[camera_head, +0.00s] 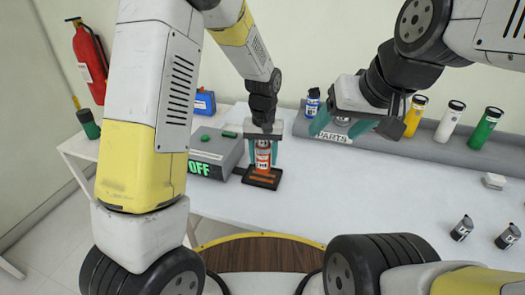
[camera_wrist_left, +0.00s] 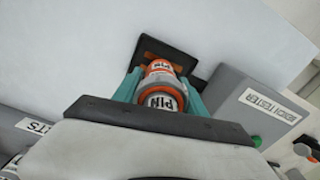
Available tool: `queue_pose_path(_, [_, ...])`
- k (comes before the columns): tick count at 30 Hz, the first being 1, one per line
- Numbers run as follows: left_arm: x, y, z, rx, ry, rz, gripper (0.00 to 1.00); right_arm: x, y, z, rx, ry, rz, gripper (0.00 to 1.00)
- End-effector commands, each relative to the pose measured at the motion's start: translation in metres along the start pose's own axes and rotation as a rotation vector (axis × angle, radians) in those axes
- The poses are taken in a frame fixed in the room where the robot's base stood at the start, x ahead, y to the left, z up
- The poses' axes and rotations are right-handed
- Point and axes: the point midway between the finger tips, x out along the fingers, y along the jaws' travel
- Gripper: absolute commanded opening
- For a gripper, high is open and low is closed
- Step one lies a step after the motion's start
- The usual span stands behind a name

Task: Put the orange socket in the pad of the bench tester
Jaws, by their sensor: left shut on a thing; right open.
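The orange socket (camera_head: 263,159), with a white label band, is upright between the teal fingers of my left gripper (camera_head: 263,154). In the left wrist view the socket (camera_wrist_left: 163,95) shows from above, with "PIN" lettering. My left gripper is shut on it. Directly below is the black pad (camera_head: 262,181) with orange markings, beside the grey bench tester (camera_head: 212,143), whose green display reads OFF. The socket's lower end is at or just above the pad; I cannot tell if they touch. My right gripper (camera_head: 341,127) is open and empty in front of the PARTS rack.
The grey PARTS rack (camera_head: 425,146) at the back holds a blue bottle (camera_head: 312,102) and yellow, white and green cylinders. The white table's middle is clear.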

Motion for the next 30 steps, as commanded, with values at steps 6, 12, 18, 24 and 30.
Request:
queue_pose_path(6, [0.018,-0.003,-0.005,-0.002,-0.003,-0.001,0.00,0.000,0.000,0.000,0.000,0.000,0.000,0.66])
queue_pose_path(12, [0.036,-0.003,-0.005,-0.002,-0.001,0.000,0.00,0.000,0.000,0.000,0.000,0.000,0.000,0.66])
queue_pose_path(18, [0.036,-0.003,-0.006,-0.002,0.001,0.000,0.00,0.000,0.000,0.000,0.000,0.000,0.000,0.66])
queue_pose_path(24, [0.039,-0.003,-0.005,-0.001,0.000,0.000,0.65,0.000,0.000,0.000,0.000,0.000,0.000,0.66])
queue_pose_path(30, [0.038,-0.003,-0.005,-0.001,0.000,0.000,0.71,0.000,0.000,0.000,0.000,0.000,0.000,0.66])
